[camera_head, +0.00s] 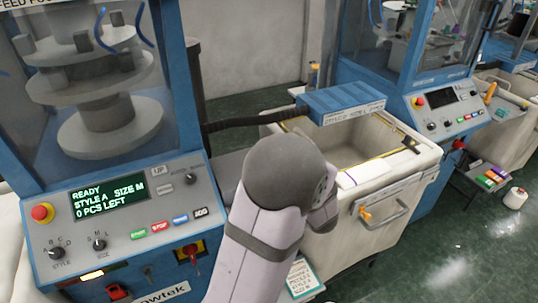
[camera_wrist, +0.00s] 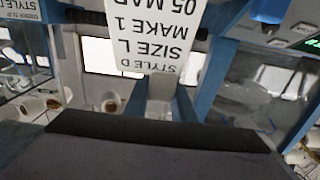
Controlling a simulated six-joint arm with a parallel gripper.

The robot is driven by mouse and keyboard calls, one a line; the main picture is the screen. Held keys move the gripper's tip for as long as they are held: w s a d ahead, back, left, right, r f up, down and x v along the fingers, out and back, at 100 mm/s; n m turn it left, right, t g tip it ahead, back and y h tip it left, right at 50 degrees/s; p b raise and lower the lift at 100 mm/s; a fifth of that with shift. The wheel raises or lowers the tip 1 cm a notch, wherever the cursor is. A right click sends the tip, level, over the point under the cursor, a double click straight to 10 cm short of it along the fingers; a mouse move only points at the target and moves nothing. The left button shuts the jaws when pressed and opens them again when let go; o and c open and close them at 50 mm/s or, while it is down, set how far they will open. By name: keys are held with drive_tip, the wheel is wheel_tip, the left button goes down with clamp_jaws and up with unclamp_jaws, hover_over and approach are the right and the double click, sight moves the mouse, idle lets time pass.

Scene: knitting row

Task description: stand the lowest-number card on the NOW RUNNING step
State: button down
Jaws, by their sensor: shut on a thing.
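A white card (camera_wrist: 165,35) fills the top middle of the wrist view, its print upside down: STYLE D, SIZE L, MAKE 1, 05 MAR. My gripper (camera_wrist: 160,84) is shut on this card, though the jaws are barely distinguishable. In the head view my own arm hides the gripper and the held card. A second card (camera_head: 302,278) with a green edge shows low behind my arm; its small print seems to read SIZE M. I cannot make out a NOW RUNNING step in either view.
A knitting machine panel (camera_head: 125,205) at the left reads READY, STYLE A, SIZE M, 0 PCS LEFT. A cream bin (camera_head: 405,185) stands right of my arm, with a blue labelled box (camera_head: 340,98) above it. Another machine (camera_head: 450,105) stands behind. Green floor (camera_head: 450,265) is open at lower right.

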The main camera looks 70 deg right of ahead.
drive_tip(key=w+d+r+b, duration=0.2)
drive_tip(key=w+d+r, duration=0.5)
drive_tip(key=w+d, duration=0.4)
wheel_tip(320, 180, down, 10)
drive_tip(key=p, duration=0.1)
drive_tip(key=shift+p, duration=0.4)
drive_tip(key=shift+f, duration=0.15)
drive_tip(key=shift+f, duration=0.1)
drive_tip(key=c, duration=1.5)
unclamp_jaws()
drive_tip(key=shift+r, duration=0.2)
drive_tip(key=b+v, duration=0.4)
drive_tip(key=v, duration=0.8)
